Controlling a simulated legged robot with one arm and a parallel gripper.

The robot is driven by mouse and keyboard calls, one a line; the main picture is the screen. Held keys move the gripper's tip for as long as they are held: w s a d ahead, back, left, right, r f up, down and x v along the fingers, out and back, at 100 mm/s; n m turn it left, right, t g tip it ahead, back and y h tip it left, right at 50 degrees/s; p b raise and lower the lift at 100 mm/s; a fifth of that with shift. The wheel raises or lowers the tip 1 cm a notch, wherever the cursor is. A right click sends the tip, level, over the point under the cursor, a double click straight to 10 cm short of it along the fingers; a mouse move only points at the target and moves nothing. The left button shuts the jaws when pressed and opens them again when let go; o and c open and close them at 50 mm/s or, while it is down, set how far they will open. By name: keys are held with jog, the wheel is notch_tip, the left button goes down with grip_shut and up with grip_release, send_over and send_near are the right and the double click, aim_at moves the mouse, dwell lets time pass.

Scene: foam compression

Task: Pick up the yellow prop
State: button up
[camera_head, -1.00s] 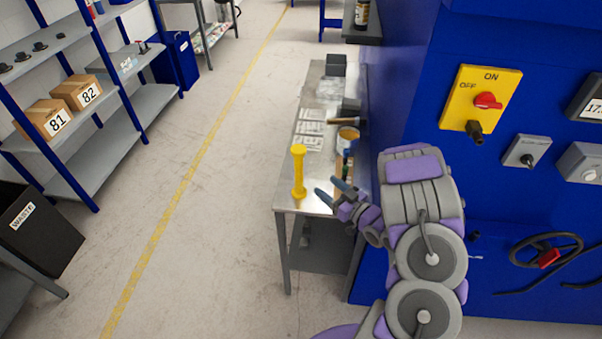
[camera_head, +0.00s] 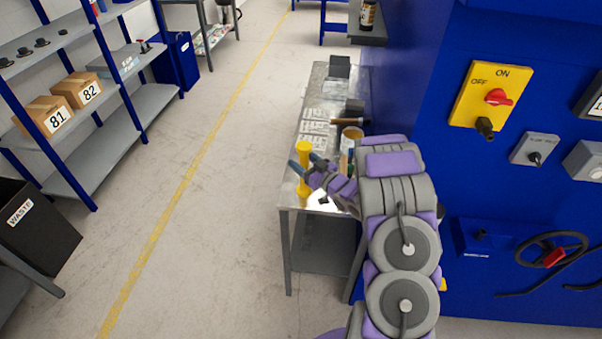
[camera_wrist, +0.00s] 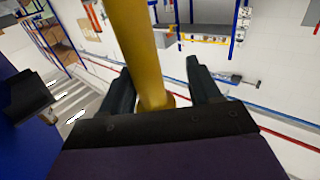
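The yellow prop (camera_head: 304,150) is a post with wider ends, standing upright near the front left corner of the metal table (camera_head: 293,175). My gripper (camera_head: 305,168) is at the prop, and its fingers hide part of the post's middle. In the wrist view the yellow post (camera_wrist: 138,45) runs between the two dark fingers of my gripper (camera_wrist: 160,90). The fingers stand apart, with a visible gap between the post and the right finger. The gripper is open around the prop.
Papers (camera_head: 312,125), a yellow-rimmed can (camera_head: 351,135) and dark boxes (camera_head: 340,67) are on the table. A blue machine wall (camera_head: 410,80) with switches closes off the right side. The floor (camera_head: 220,200) left of the table is clear, with shelving (camera_head: 100,110) beyond.

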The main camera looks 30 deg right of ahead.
jog(key=shift+w+f, duration=0.15)
jog(key=shift+w, duration=0.3)
jog(key=shift+w+d, duration=0.15)
jog(key=shift+d, duration=0.25)
jog(key=shift+d+f, duration=0.1)
jog(key=shift+d, duration=0.6)
jog(key=shift+c, duration=0.3)
jog(key=shift+a+r, duration=0.2)
jog(key=shift+a, duration=0.8)
jog(key=c, duration=0.6)
jog(key=shift+d, duration=0.2)
jog(key=c, duration=0.3)
jog(key=shift+d+f, duration=0.15)
jog(key=shift+d, duration=0.4)
grip_shut()
jog(key=shift+a, duration=0.45)
jog(key=shift+d, duration=0.15)
